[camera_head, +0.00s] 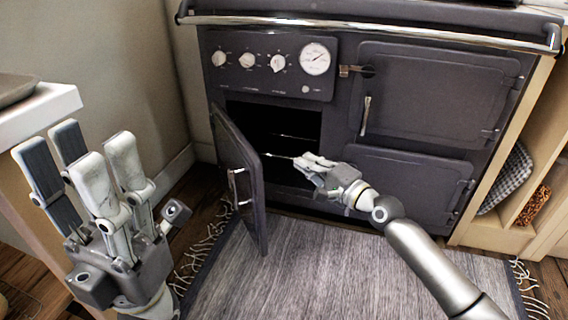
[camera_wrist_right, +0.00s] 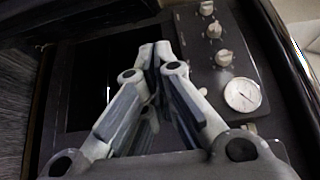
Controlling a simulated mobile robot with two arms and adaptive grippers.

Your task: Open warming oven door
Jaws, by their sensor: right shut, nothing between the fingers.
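The warming oven door (camera_head: 240,180) is the lower left door of the dark range. It stands swung out on its left side, well away from the front. Its metal handle (camera_head: 234,188) is on the outer face, turned left. The dark oven opening (camera_head: 270,125) is exposed, and also shows in the right wrist view (camera_wrist_right: 88,75). My right gripper (camera_head: 300,161) is shut and empty in front of the opening, right of the door's free edge and apart from the handle; its fingertips meet in the wrist view (camera_wrist_right: 155,52). My left gripper (camera_head: 85,155) is open and empty at the left, away from the door.
Knobs and a round gauge (camera_head: 315,59) sit above the opening. Two closed doors, upper (camera_head: 430,95) and lower (camera_head: 410,185), are at the right. A rail (camera_head: 370,32) crosses the top. A fringed rug (camera_head: 330,265) covers the floor. A white-topped counter (camera_head: 40,108) stands left.

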